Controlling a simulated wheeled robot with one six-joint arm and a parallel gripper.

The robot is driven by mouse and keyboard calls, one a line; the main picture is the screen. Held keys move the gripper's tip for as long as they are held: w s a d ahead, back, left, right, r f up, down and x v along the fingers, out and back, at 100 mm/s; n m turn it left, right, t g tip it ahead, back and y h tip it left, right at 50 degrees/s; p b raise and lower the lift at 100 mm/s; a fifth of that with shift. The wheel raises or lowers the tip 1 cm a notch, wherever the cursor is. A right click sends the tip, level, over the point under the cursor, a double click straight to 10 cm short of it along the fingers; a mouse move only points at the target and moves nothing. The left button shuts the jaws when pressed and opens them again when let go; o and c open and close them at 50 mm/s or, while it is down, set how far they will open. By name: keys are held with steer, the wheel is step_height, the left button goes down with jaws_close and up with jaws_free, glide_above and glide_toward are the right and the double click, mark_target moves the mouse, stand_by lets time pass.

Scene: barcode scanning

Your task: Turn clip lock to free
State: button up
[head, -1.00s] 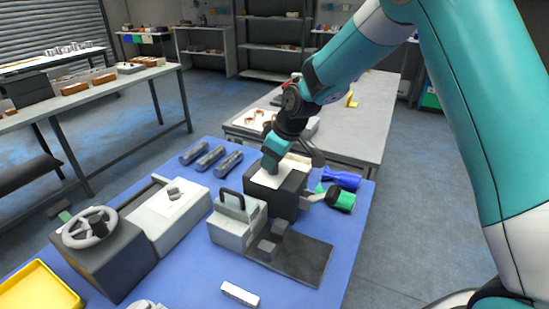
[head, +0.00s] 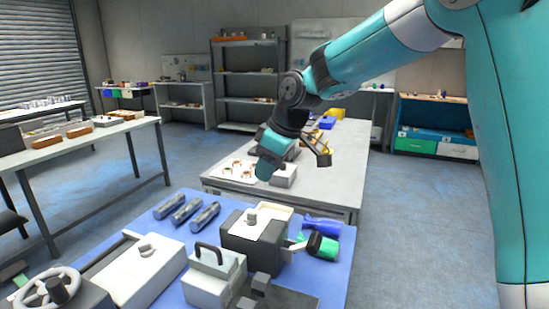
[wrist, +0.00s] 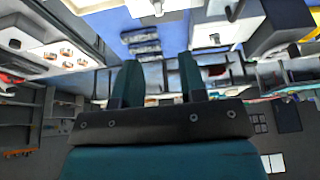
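On the blue table, a dark box (head: 268,252) has a pale top plate (head: 238,230) with an upright grey knob (head: 251,215). A long white box (head: 128,278) at left carries a small grey latch-like piece (head: 147,250). I cannot tell for certain which of these is the clip lock, or how it is turned. My gripper (head: 265,173) is raised above and behind the dark box, touching nothing. In the wrist view my gripper (wrist: 160,65) shows two dark teal fingers standing apart with nothing between them.
Several dark cylinders (head: 187,211) lie at the back left. A handwheel (head: 48,288) is at front left. A green-black tool (head: 318,246) lies right. A grey table (head: 345,165) stands behind.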

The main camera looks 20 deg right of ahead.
steer(key=v, duration=0.4)
steer(key=shift+s, duration=0.15)
